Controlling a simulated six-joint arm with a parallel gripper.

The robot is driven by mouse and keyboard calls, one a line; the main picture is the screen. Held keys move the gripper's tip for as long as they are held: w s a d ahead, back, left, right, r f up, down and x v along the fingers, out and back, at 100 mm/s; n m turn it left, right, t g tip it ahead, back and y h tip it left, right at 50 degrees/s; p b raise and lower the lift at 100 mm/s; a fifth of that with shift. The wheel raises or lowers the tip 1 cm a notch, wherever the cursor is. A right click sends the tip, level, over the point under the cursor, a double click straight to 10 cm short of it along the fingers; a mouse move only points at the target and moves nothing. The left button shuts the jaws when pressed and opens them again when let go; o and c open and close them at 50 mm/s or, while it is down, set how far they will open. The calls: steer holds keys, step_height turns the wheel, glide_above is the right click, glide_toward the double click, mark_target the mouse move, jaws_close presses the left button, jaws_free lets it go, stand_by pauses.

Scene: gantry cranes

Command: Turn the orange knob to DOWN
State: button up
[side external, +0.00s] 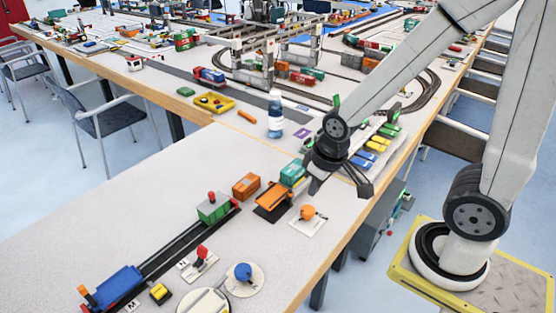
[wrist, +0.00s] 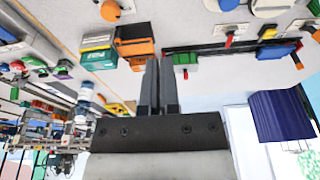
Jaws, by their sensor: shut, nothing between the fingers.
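The orange knob (side external: 307,212) sits on a small white plate (side external: 305,228) near the right edge of the table in the side view. In the wrist view the orange knob (wrist: 110,11) is at the top, left of centre, partly cut by the picture edge. The marks on its plate are too small to read. My gripper (side external: 314,188) is above and behind the knob, apart from it. In the wrist view my gripper (wrist: 159,62) has its two fingers together with nothing held.
Beside the knob are an orange container on a black base (side external: 272,199) and a teal container (side external: 292,173). A blue knob (side external: 243,272), a red lever (side external: 202,252) and a green wagon (side external: 212,208) lie to the left. A bottle (side external: 275,122) stands behind.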

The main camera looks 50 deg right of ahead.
steer(key=o, duration=0.7)
steer(key=shift+w, duration=0.1)
steer(key=o, duration=0.4)
steer(key=shift+w+d+f+m, duration=0.15)
steer(key=shift+d+m, duration=0.05)
steer(key=shift+m, duration=0.2)
steer(key=shift+o, duration=0.5)
steer(key=shift+w+d+f+m, duration=0.15)
steer(key=shift+w+m, duration=0.1)
steer(key=shift+m, duration=0.15)
steer(key=m+g, duration=0.3)
steer(key=m, duration=1.6)
glide_above(307, 209)
step_height(307, 209, down, 14)
steer(key=shift+s+r, duration=0.1)
steer(key=shift+r, duration=0.15)
steer(key=shift+f, duration=0.15)
steer(key=shift+f, duration=3.7)
